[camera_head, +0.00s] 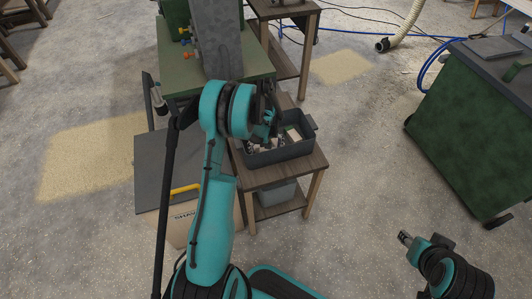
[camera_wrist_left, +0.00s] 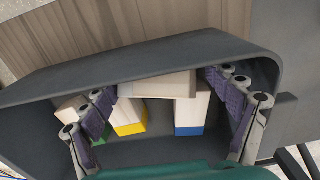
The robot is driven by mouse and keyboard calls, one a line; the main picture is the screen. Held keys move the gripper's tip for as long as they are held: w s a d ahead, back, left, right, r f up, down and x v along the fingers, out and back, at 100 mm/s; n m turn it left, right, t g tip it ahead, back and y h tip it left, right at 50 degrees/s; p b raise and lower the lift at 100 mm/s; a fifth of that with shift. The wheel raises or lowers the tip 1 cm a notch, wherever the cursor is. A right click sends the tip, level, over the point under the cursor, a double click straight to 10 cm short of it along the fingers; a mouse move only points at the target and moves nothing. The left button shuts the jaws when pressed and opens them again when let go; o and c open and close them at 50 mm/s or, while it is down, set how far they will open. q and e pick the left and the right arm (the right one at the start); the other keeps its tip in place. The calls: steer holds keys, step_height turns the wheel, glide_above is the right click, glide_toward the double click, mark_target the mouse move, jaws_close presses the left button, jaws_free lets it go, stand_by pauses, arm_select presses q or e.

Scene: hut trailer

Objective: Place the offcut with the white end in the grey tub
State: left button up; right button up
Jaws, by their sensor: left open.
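The grey tub (camera_head: 278,157) stands on a small wooden table, with several pale offcuts inside. My left gripper (camera_head: 269,126) is over and partly inside it. In the left wrist view, the tub wall (camera_wrist_left: 130,62) surrounds the open left gripper (camera_wrist_left: 160,90). Below are a blue-ended offcut (camera_wrist_left: 190,115), a yellow-ended offcut (camera_wrist_left: 129,118) and a partly hidden green-ended offcut (camera_wrist_left: 98,141). My right gripper (camera_head: 404,238) is at lower right, away from the tub.
The wooden table (camera_head: 262,178) has a lower shelf holding another container (camera_head: 277,193). A green-topped machine stand (camera_head: 175,60) is just behind. A dark panel and a cardboard box (camera_head: 183,226) are left of the table. A green cabinet (camera_head: 470,125) stands right, with open floor between.

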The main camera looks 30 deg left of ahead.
arm_select(q)
step_height(320, 180, up, 10)
steer(key=p, duration=0.3)
steer(key=shift+f, duration=0.2)
steer(key=s+d+r+m+t, duration=0.1)
steer(key=s+d+r+m, duration=0.15)
steer(key=d+r, duration=0.4)
steer(key=s+d+r+m+t, duration=0.2)
steer(key=s+d+r, duration=0.15)
steer(key=r, duration=0.55)
steer(key=s+d+r+m+t, duration=0.2)
steer(key=s+d, duration=0.2)
steer(key=s, duration=0.3)
steer(key=s+d+r+m+t, duration=0.2)
steer(key=s+d+m, duration=0.1)
steer(key=s, duration=0.4)
steer(key=shift+s+d, duration=0.3)
steer(key=shift+d, duration=0.2)
steer(key=shift+f+m, duration=0.1)
steer(key=shift+m, duration=0.15)
